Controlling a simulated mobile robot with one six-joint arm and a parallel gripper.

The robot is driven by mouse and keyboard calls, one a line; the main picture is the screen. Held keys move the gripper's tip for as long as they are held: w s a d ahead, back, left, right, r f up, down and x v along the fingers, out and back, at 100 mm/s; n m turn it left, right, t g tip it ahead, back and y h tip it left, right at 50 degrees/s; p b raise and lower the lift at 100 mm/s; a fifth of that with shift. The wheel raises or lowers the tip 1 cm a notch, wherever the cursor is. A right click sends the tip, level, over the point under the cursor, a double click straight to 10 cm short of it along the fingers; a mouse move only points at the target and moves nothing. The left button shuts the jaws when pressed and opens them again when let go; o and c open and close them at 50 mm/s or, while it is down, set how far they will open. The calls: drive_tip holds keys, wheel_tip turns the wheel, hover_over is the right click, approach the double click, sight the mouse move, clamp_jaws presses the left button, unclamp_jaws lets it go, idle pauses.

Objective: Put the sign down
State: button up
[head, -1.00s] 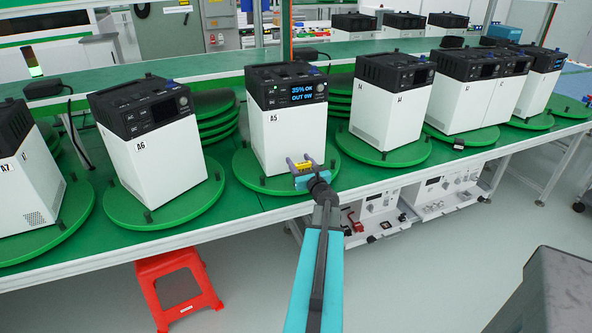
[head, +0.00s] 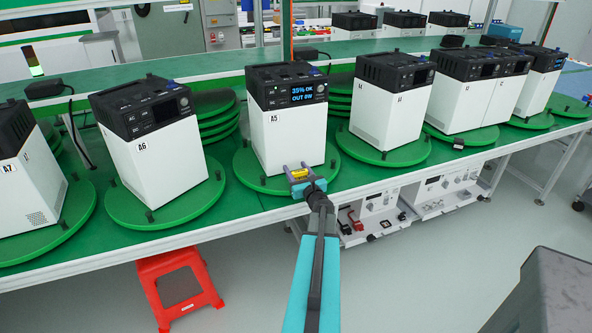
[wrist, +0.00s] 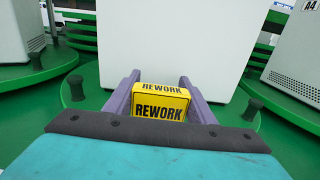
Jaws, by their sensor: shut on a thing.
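The sign is a small yellow block marked REWORK (wrist: 160,103), held between the purple fingers of my gripper (wrist: 162,100) in the wrist view. In the head view the yellow sign (head: 299,173) shows between the fingertips of my gripper (head: 299,172). My gripper is in front of the white and black unit labelled A5 (head: 292,140), over the front part of its green turntable (head: 250,177). I cannot tell whether the sign touches the turntable.
Unit A6 (head: 160,155) stands on a green turntable to the left, and unit A4 (head: 385,115) on one to the right. Short dark posts stand on the turntable rims. A red stool (head: 180,283) is below the table's front edge.

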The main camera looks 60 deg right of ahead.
drive_tip(key=shift+f, duration=0.15)
drive_tip(key=o, duration=1.1)
drive_tip(key=shift+r, duration=0.25)
drive_tip(key=shift+s+a+f, duration=0.15)
drive_tip(key=shift+s+a, duration=0.1)
drive_tip(key=shift+s, duration=0.05)
drive_tip(key=shift+b+v, duration=1.85)
drive_tip(key=shift+v, duration=3.75)
drive_tip(key=shift+s, duration=0.1)
